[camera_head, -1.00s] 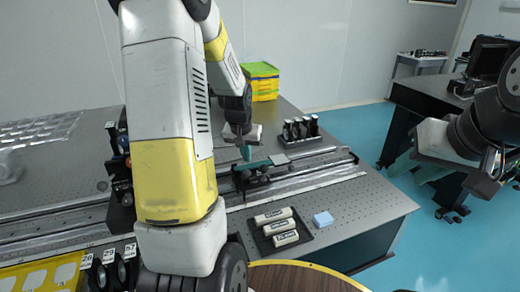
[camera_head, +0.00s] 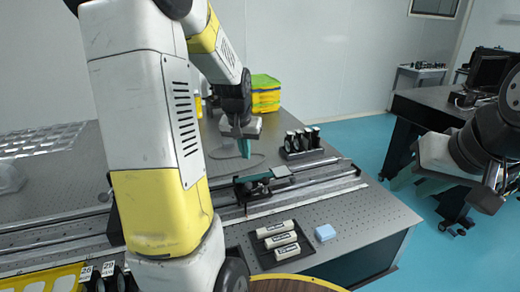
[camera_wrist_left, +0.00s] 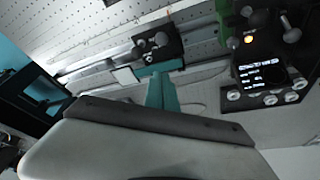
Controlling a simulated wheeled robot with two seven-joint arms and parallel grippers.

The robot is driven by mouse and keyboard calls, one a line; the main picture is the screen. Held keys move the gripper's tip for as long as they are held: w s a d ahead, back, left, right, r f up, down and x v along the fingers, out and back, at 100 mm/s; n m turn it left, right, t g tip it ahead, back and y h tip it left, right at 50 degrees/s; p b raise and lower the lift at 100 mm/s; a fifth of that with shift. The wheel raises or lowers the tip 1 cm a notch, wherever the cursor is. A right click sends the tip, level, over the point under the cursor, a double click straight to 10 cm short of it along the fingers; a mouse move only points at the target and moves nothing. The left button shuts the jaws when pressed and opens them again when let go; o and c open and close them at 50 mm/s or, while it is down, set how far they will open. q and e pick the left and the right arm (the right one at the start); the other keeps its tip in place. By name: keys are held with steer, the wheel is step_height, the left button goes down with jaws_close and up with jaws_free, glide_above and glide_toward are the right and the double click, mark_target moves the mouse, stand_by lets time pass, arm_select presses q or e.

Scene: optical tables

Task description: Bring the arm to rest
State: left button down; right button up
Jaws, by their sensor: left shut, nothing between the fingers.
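My left arm comes in from the left in the head view, large and white with yellow parts. My left gripper (camera_head: 244,148) has teal fingers, is shut and empty, and hangs above the optical table (camera_head: 352,212) behind the rail. The teal fingers also show in the left wrist view (camera_wrist_left: 161,92). My right gripper (camera_head: 405,180) is at the right edge of the head view, over the floor; its teal finger is partly seen, and I cannot tell its opening.
A rail carriage with a flat plate (camera_head: 281,171) sits on the long rail. Several dark mounts (camera_head: 302,141) stand behind it. Yellow-green bins (camera_head: 265,95) stand at the back.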

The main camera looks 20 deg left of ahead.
arm_select(q)
steer(key=s+d+r+t, duration=0.1)
steer(key=s+d+r, duration=0.2)
steer(key=s, duration=0.4)
steer(key=s+d+r+m+h, duration=0.1)
steer(key=s+d+r, duration=0.3)
steer(key=s, duration=0.3)
steer(key=s+d+r+t+h, duration=0.1)
steer(key=s+d+r, duration=0.3)
steer(key=s, duration=0.3)
steer(key=shift+s+r+t, duration=0.15)
steer(key=shift+r+t, duration=0.15)
steer(key=shift+r, duration=0.05)
